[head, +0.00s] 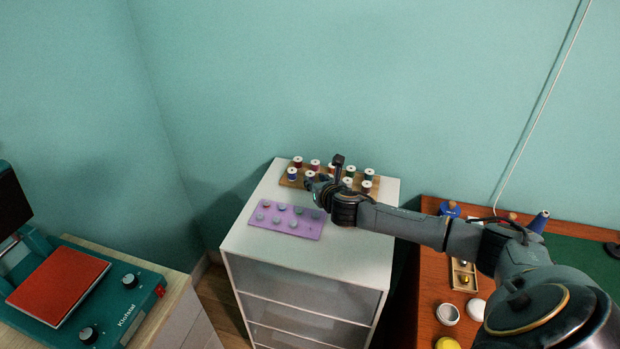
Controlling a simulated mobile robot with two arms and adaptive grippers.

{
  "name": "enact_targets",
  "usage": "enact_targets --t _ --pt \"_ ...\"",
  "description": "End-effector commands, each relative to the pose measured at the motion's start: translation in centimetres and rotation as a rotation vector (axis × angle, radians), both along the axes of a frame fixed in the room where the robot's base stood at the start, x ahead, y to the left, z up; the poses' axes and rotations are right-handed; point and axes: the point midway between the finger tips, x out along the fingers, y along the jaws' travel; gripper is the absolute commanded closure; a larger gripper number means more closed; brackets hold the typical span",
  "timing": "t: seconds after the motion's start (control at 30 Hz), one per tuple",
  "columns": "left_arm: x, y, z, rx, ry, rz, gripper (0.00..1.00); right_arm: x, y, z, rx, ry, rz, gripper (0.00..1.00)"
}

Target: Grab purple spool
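A wooden rack (283,182) of several white-topped thread spools stands on the white drawer cabinet at the back. A spool with dark, purplish thread (310,175) is in its front row; its colour is hard to tell at this size. My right gripper (324,173) reaches in from the right over the rack's front edge. Its fingers are spread, one upright and one low to the left, close to the purplish spool. I see nothing held between them. The gripper hides part of the front row. My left gripper is out of view.
A purple tray (262,241) with several small round pieces lies in front of the rack. A teal press (120,305) with a red pad stands at left. A brown table (428,290) with small items is at right. The cabinet's front top is clear.

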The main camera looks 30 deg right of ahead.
Motion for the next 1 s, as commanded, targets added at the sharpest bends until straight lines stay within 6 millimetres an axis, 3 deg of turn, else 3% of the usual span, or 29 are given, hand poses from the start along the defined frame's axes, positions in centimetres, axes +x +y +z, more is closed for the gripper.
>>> enact_targets --t 0.3,0.6,0.93,1.0 --pt "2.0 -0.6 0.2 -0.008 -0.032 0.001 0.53 2.0 -0.5 -0.5 0.001 0.000 -0.002 0.68" --pt "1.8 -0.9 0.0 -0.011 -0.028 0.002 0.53 5.0 -1.3 -1.8 0.002 0.002 -0.002 0.68" --pt "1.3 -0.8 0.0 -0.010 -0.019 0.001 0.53 5.3 -1.4 -1.9 0.001 0.001 0.001 0.68" --pt "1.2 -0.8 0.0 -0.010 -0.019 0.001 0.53 5.3 -1.4 -1.9 0.000 0.001 0.000 0.80"
